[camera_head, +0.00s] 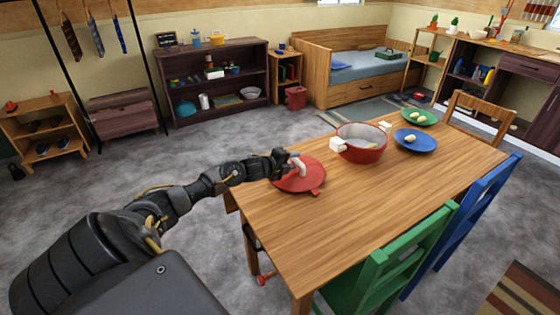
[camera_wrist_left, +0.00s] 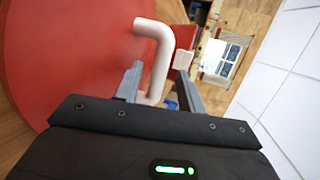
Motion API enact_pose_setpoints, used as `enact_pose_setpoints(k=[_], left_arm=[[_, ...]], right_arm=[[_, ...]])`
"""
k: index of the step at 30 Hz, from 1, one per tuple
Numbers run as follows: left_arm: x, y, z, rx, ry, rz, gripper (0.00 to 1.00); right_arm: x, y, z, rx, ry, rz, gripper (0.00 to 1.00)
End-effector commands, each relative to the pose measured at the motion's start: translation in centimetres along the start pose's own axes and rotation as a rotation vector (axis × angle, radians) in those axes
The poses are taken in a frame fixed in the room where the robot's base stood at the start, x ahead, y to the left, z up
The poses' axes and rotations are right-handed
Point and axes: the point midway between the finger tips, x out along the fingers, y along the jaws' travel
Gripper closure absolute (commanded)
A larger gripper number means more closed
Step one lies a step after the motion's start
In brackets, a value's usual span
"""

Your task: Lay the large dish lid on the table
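The large red dish lid (camera_head: 300,183) lies flat at the near left end of the wooden table (camera_head: 400,190), with its white handle upward. In the left wrist view the lid (camera_wrist_left: 65,60) fills the left side, and its white bent handle (camera_wrist_left: 158,55) is between my finger tips. My left gripper (camera_head: 288,160) is at the handle. In the left wrist view its fingers (camera_wrist_left: 160,90) stand apart, with a gap between the handle and the right finger. The red dish (camera_head: 362,154) stands uncovered on the table beyond the lid. My right gripper is not in view.
A blue plate (camera_head: 424,147) and a green plate (camera_head: 408,118) with food lie at the far end. A green chair (camera_head: 390,265), a blue chair (camera_head: 480,210) and a wooden chair (camera_head: 490,108) surround the table. The table's near middle is clear.

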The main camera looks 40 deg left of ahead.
Motion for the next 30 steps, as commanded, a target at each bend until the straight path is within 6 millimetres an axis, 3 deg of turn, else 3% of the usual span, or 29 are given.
enact_pose_setpoints(k=[6,13,19,30], left_arm=[[-4.7,0.2,0.0,0.006,0.002,0.005,0.61],[-8.2,0.1,0.1,0.003,0.000,0.003,0.61],[-9.6,0.0,0.0,0.002,0.001,0.002,0.61],[-9.8,-0.1,0.0,0.000,0.001,0.000,0.61]], right_arm=[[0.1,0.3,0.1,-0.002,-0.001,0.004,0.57],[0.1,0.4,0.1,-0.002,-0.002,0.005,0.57],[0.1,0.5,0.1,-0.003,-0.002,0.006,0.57],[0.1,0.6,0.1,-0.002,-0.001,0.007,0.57]])
